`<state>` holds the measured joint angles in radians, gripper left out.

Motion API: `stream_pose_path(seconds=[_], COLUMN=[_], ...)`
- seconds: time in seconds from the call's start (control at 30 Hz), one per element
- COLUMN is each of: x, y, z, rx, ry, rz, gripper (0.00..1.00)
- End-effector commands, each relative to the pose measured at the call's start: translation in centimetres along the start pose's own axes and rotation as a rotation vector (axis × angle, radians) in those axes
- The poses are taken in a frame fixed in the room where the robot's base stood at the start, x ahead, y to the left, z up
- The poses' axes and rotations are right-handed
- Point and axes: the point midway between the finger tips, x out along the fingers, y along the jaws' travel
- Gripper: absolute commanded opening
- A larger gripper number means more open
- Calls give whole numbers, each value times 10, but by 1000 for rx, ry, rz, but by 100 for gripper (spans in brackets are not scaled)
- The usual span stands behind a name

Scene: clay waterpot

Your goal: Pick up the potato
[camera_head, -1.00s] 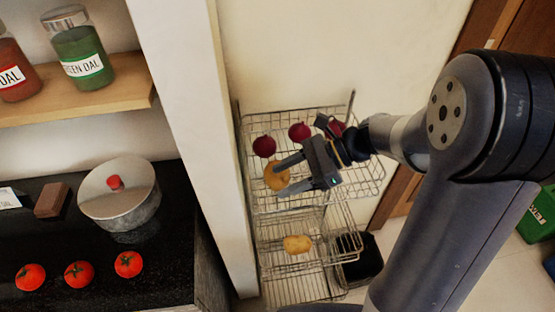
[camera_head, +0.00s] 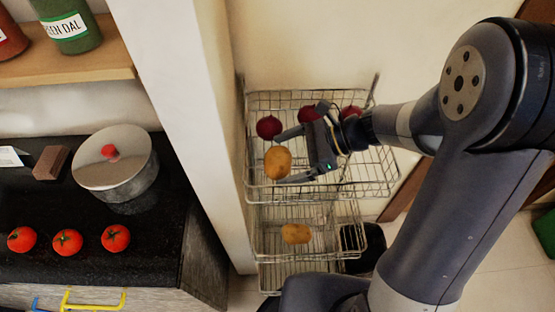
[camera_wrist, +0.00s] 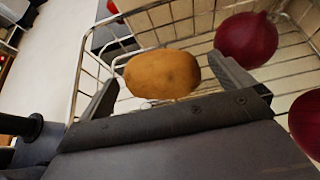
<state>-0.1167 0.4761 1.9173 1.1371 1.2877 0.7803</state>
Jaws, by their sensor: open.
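A brown potato (camera_head: 278,162) lies in the top wire basket (camera_head: 330,192), near its left side. It also shows in the wrist view (camera_wrist: 163,74), just ahead of the space between my fingers. A second potato (camera_head: 296,233) lies in the lower basket (camera_head: 268,252). My gripper (camera_head: 280,157) is open and reaches into the top basket from the right, its two fingers spread on either side of the potato. In the wrist view my gripper (camera_wrist: 170,85) has one finger left of the potato and one right of it. I cannot tell whether either finger touches it.
Dark red onions lie in the top basket, one at the left (camera_head: 269,127) and others behind my gripper; one (camera_wrist: 246,40) is close to my right finger in the wrist view. A white wall edge (camera_head: 190,120) stands left of the rack. A counter holds a lidded pot (camera_head: 118,165) and tomatoes (camera_head: 67,242).

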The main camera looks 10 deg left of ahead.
Motion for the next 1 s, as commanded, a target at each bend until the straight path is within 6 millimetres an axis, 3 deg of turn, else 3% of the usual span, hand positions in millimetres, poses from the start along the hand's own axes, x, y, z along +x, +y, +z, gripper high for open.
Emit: stream_pose_path(seconds=[0.33,0.87,1.0], x=[8,8,8], y=[0,0,0], z=[0,0,0], rx=[0,1,0], ry=[0,0,0], rz=[-1,-2,-2], gripper=[99,56,55])
